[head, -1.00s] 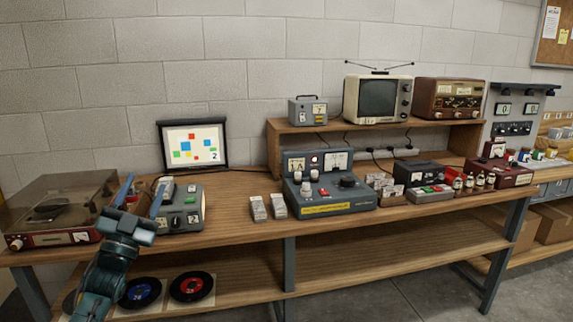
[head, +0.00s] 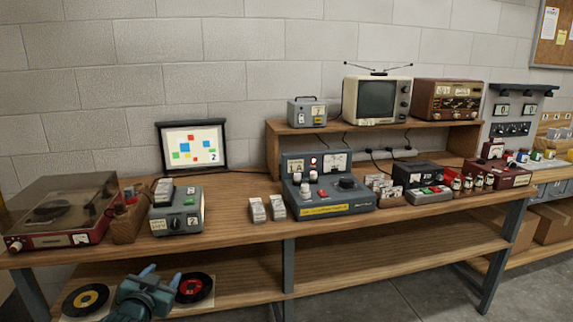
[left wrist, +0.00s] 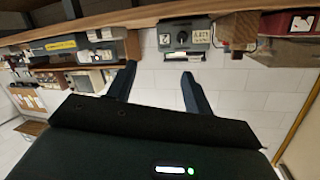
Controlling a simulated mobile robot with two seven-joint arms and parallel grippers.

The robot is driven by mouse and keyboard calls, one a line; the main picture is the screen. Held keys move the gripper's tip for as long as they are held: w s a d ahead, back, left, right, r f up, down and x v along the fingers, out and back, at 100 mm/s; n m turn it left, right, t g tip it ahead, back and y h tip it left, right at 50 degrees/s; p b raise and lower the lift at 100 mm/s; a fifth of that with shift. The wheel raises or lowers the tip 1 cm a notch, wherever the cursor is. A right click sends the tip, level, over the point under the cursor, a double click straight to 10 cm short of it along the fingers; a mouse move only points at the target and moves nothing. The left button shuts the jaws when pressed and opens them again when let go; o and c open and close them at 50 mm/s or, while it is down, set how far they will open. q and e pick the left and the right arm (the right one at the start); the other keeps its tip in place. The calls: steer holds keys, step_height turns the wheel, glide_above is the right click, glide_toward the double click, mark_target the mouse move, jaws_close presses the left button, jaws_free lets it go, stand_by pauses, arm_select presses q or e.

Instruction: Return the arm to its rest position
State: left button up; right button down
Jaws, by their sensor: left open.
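My left gripper (head: 160,271) is low in the head view, in front of the bench's lower shelf and below the tabletop edge. Its two blue fingers are apart, with nothing between them. In the left wrist view the same fingers (left wrist: 159,70) are spread, with pale wall blocks behind the gap. The grey device (head: 176,211) with a slotted top stands on the bench above the gripper, clear of it. It also shows in the left wrist view (left wrist: 186,36), which looks upside down. My right gripper is in neither view.
A record player (head: 62,212) stands at the bench's left end, beside a brown wooden box (head: 128,222). A yellow-labelled record (head: 85,300) and a red-labelled record (head: 193,287) lie on the lower shelf, either side of my gripper. A dial console (head: 328,187) stands mid-bench.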

arm_select(q)
steer(key=s+d+f+g+h, duration=0.2)
steer(key=s+d+f, duration=0.6)
steer(key=s+f, duration=0.45)
steer(key=s+d+f+g, duration=0.1)
steer(key=s+d, duration=0.2)
steer(key=s, duration=0.7)
steer(key=s+d+f+g+h, duration=0.1)
steer(key=s+d, duration=0.3)
steer(key=s, duration=0.6)
steer(key=shift+s+d+f+n+g+h, duration=0.2)
steer(key=shift+f+n+g+h, duration=0.1)
steer(key=shift+f+g, duration=0.2)
